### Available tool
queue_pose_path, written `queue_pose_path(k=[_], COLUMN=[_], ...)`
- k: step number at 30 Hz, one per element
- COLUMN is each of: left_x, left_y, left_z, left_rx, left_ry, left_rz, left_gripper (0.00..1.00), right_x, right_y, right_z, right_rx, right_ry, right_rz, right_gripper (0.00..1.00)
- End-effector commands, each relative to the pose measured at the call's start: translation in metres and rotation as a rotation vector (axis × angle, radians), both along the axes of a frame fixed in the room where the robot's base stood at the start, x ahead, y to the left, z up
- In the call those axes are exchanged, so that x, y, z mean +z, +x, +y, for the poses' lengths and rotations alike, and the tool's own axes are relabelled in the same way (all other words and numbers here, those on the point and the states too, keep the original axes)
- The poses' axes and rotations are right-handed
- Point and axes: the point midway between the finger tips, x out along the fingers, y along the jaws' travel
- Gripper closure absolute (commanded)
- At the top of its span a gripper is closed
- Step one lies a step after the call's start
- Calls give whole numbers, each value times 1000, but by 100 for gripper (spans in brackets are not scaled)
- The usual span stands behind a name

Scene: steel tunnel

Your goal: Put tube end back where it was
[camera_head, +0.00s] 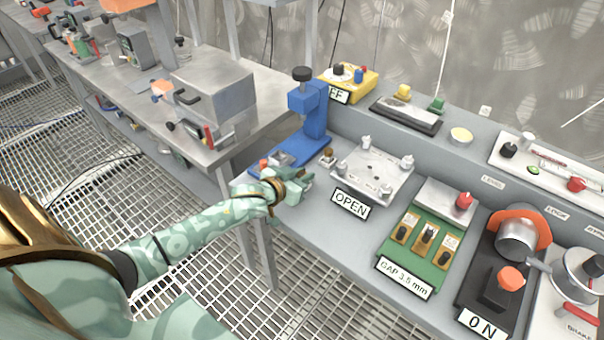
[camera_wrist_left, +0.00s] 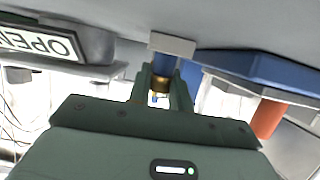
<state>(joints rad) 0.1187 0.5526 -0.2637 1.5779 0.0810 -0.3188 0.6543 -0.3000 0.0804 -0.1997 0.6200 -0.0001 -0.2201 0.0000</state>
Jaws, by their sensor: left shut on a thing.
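My left gripper (camera_head: 305,183) is at the bench's front edge, between the blue press and the OPEN plate. In the left wrist view its two fingers (camera_wrist_left: 162,88) are shut on a small piece with a blue body and a brass band, which looks like the tube end (camera_wrist_left: 162,76). A grey block (camera_wrist_left: 172,45) sits right against the piece's far end; I cannot tell if they are joined. In the head view the gripper hides the held piece. The blue press (camera_head: 312,108) stands just behind the gripper. My right gripper is not in view.
The metal OPEN plate (camera_head: 372,172) with corner knobs is right of the gripper. Beyond it are a green gap board (camera_head: 420,250) and a black ON unit (camera_head: 490,290). A small brass-topped fitting (camera_head: 327,155) stands by the press. Grating floor lies left of the bench.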

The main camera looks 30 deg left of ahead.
Motion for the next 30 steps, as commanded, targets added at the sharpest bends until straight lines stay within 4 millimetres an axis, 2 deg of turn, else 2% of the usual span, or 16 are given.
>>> queue_pose_path(k=[1, 3, 11, 16, 24, 30], left_x=[0, 0, 0, 16, 40, 51], left_y=[0, 0, 0, -3, -65, -100], left_z=[0, 0, 0, 0, 5, 8], left_rx=[0, 0, 0, -2, 0, 2], left_ry=[0, 0, 0, 2, -1, -1], left_rz=[1, 1, 1, 0, 1, 1], left_gripper=[74, 58, 58, 58, 58, 58], right_x=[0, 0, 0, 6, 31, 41], right_y=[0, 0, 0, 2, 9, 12], right_z=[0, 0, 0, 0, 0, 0], right_rx=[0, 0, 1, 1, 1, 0], right_ry=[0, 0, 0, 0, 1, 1], right_rz=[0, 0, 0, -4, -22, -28], right_gripper=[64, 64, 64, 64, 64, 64])
